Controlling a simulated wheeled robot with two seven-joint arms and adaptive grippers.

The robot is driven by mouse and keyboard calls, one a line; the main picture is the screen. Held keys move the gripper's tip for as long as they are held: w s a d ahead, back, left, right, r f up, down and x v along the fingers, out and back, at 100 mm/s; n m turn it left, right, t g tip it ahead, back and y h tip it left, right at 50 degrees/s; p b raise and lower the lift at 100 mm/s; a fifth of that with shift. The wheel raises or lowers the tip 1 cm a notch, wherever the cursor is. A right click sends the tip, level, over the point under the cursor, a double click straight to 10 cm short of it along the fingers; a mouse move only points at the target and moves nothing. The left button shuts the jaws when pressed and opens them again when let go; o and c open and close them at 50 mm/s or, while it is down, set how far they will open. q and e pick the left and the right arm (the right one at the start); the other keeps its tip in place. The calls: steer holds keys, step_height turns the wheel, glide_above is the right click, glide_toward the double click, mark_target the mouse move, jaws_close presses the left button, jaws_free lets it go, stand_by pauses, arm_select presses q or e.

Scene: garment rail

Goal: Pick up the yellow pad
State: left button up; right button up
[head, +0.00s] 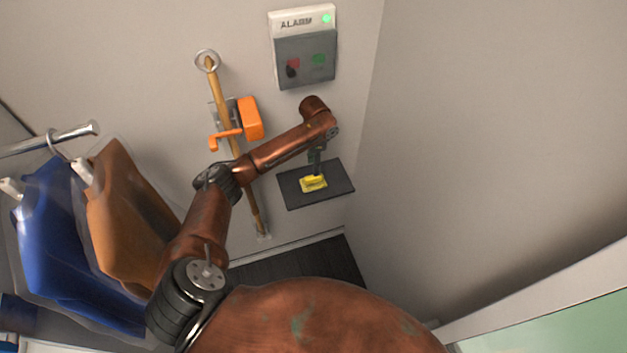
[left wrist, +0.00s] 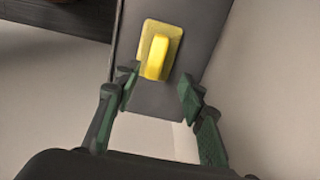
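The yellow pad (head: 313,184) lies on a dark grey shelf (head: 334,195) fixed to the wall. It has a flat square base with a raised yellow grip on top, and it shows in the left wrist view (left wrist: 171,34) near the top centre. My left gripper (head: 316,172) is over the shelf, at the pad's back edge in the head view. In the left wrist view (left wrist: 160,84) its green fingers are spread apart, with the raised grip's near end just ahead between the tips. Nothing is held. My right gripper is not in view.
An alarm box (head: 304,46) with buttons hangs on the wall above the shelf. A wooden pole (head: 222,95) with an orange latch (head: 250,119) stands left of it. Blue (head: 60,250) and brown (head: 125,215) covered garments hang at left. A plain wall is close on the right.

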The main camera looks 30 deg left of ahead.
mark_target(313, 177)
arm_select(q)
steer(key=f, duration=0.4)
steer(key=s+f, duration=0.1)
steer(key=f, duration=0.2)
steer(key=shift+f+p, duration=0.1)
steer(key=shift+p, duration=0.2)
jaws_close()
